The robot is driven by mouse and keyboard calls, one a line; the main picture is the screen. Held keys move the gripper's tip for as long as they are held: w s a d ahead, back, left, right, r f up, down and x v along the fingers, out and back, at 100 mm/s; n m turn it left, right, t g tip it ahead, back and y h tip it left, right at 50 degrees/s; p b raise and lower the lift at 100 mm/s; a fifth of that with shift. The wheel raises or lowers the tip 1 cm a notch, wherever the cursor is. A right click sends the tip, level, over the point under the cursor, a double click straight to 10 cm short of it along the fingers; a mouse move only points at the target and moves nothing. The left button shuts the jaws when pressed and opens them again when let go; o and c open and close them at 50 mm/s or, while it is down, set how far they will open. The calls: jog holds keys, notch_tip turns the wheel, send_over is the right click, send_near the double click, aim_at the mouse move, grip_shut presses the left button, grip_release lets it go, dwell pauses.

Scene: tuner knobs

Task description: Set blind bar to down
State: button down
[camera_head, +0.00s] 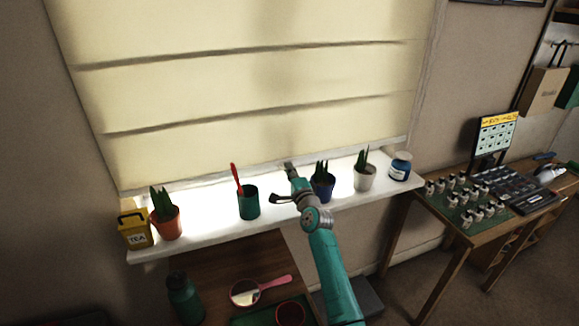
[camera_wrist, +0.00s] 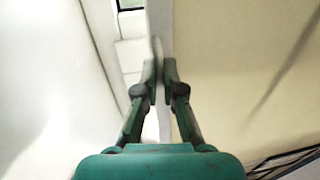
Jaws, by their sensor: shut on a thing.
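The blind bar (camera_head: 220,175) is a pale strip along the bottom edge of the cream blind (camera_head: 240,85). The blind hangs low, with its bar just above the white windowsill at the back. My gripper (camera_head: 288,167) is at the middle of the bar. In the wrist view, the green fingers of my gripper (camera_wrist: 160,78) are shut on the thin edge of the bar (camera_wrist: 159,22), which runs up the picture. The exact contact is partly hidden by the fingertips.
The white sill (camera_head: 205,210) holds a yellow tea tin (camera_head: 134,230), a green cup (camera_head: 249,203), several potted plants and a blue jar (camera_head: 400,167). The blue plant pot (camera_head: 322,187) is close to my wrist. A desk (camera_head: 470,235) stands at right.

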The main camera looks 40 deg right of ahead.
jog(key=c, duration=1.3)
grip_release()
jog(key=v, duration=1.2)
jog(key=shift+f, duration=0.15)
